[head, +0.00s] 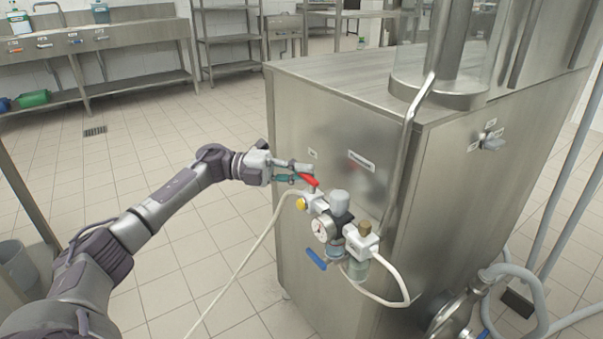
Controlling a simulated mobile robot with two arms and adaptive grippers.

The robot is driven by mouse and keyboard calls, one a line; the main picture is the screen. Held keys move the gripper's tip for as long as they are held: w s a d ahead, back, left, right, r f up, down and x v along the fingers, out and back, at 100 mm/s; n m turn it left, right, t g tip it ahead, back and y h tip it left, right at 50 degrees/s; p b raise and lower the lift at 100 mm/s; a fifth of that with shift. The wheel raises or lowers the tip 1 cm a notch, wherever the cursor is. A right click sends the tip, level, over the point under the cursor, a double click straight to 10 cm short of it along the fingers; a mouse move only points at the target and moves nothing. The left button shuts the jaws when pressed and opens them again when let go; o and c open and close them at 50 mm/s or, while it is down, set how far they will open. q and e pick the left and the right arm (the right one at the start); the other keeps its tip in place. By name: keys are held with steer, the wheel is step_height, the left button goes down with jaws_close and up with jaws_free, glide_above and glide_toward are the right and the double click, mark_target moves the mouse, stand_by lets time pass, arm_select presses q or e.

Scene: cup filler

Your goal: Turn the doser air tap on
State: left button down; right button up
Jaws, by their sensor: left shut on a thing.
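The doser air tap is a valve with a red lever (309,180) on the air unit fixed to the side of the steel cabinet (350,125). The lever slants up to the left from the valve body (315,200). My left gripper (297,173) reaches in from the left and is shut on the end of the red lever; its fingers cover part of the lever. My right gripper is not in view.
Beside the lever are a pressure gauge (322,229), a blue lever (316,259) and a filter bowl. A pale hose (243,264) runs from the unit to the floor.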

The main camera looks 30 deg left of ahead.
arm_select(q)
steer(key=c, duration=1.5)
jaws_free()
steer(key=shift+d, duration=0.1)
steer(key=v, duration=1.2)
steer(key=shift+w, duration=0.1)
